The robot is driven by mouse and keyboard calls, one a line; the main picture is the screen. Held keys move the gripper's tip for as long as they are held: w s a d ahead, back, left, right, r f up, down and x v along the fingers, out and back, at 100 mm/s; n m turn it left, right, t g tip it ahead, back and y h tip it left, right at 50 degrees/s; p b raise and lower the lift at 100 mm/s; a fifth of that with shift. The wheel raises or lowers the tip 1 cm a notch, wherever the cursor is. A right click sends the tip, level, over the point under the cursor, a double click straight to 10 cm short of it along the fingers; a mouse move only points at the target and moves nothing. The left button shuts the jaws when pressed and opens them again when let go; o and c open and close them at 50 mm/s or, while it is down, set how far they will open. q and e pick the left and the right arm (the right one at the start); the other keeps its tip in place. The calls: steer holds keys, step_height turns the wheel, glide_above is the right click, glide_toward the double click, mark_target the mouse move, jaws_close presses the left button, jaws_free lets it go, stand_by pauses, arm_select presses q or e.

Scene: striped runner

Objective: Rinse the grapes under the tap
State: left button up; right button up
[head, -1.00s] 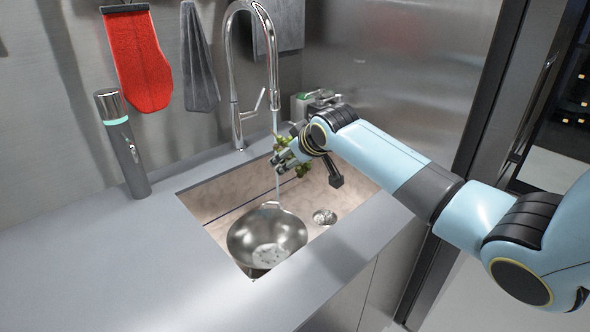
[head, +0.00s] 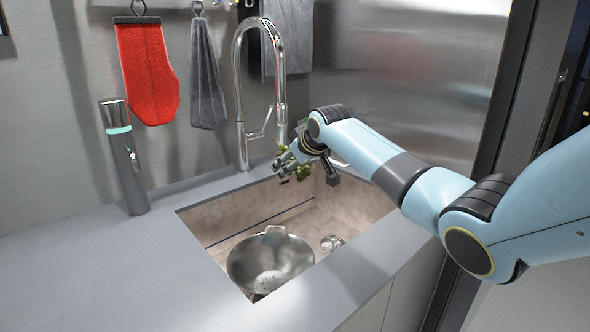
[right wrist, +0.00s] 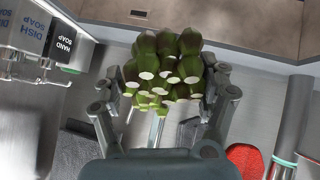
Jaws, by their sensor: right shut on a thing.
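The green grapes (head: 302,173) hang in my right gripper (head: 288,163), over the back of the sink (head: 225,215). In the right wrist view the bunch (right wrist: 165,65) sits between the two fingers, which are closed in on its sides. The chrome tap (head: 239,85) arches just left of the gripper, and its spout ends just above the grapes. A short pale streak shows under the spout; I cannot clearly tell whether the water touches the grapes. My left gripper is not in view.
A metal bowl (head: 268,262) sits in the sink's front left, beside the drain (head: 332,243). A grey bottle (head: 124,155) stands on the clear left counter (head: 90,255). A red mitt (head: 145,70) and grey cloth (head: 206,80) hang behind. Soap dispensers (right wrist: 30,35) show in the wrist view.

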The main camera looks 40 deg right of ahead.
steer(key=shift+w+r, duration=0.1)
steer(key=shift+d, duration=0.15)
stand_by(0.4)
steer(key=shift+s+d+p, duration=0.3)
steer(key=shift+d+p, duration=0.1)
steer(key=shift+d, duration=0.05)
steer(key=shift+w+a, duration=0.15)
steer(key=shift+a, duration=0.05)
steer(key=shift+w+a, duration=0.2)
steer(key=shift+a, duration=0.15)
steer(key=shift+s+d+p, duration=0.1)
steer(key=shift+d+p, duration=0.05)
steer(key=shift+p, duration=0.2)
steer(key=shift+s+d, duration=0.25)
steer(key=shift+d, duration=0.15)
